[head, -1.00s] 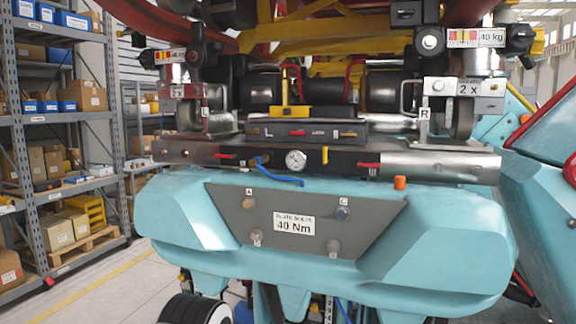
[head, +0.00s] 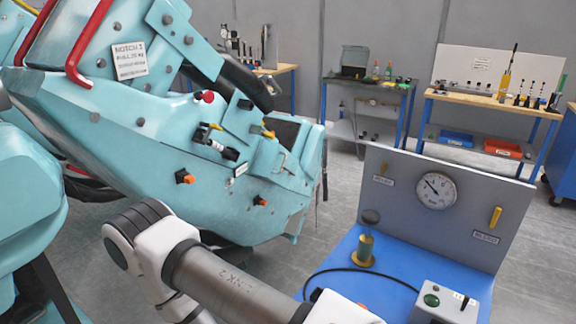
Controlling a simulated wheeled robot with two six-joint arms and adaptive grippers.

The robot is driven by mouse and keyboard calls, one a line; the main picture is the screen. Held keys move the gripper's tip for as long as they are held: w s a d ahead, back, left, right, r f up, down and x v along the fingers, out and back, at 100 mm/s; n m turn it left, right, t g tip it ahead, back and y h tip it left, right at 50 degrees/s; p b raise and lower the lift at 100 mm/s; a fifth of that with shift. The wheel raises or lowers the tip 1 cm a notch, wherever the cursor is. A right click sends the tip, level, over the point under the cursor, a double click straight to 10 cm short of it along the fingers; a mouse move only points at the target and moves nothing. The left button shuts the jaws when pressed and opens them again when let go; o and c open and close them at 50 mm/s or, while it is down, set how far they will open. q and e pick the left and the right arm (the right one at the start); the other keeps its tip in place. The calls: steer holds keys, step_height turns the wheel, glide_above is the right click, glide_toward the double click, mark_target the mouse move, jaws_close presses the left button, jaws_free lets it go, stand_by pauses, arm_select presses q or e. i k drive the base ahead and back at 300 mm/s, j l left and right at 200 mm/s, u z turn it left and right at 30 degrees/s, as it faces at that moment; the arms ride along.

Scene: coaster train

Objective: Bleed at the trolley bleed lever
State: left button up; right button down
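A blue trolley or bench (head: 335,262) stands at the lower right with a grey upright panel (head: 420,230). The panel carries a round gauge (head: 436,190) and two yellow levers. One lever (head: 384,170) is at the upper left and tilted, with a small label below it. The other lever (head: 495,217) is at the right, nearly upright, with a label (head: 486,237) under it. The label text is too small to read for certain, so I cannot tell surely which is the bleed lever. Part of my arm crosses the lower left; neither gripper is in view.
A brass cylinder (head: 365,250), a black cable (head: 345,270) and a grey box with a green button (head: 431,300) are on the blue top. A large teal machine body (head: 150,140) fills the left. Workbenches with tools stand behind, with open floor between.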

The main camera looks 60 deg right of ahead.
mark_target(498, 210)
steer(key=z, duration=0.9)
steer(key=l+z, duration=0.1)
steer(key=z, duration=0.3)
steer(key=k+l+z, duration=0.1)
steer(key=z, duration=0.8)
steer(key=l+z, duration=0.1)
steer(key=z, duration=0.75)
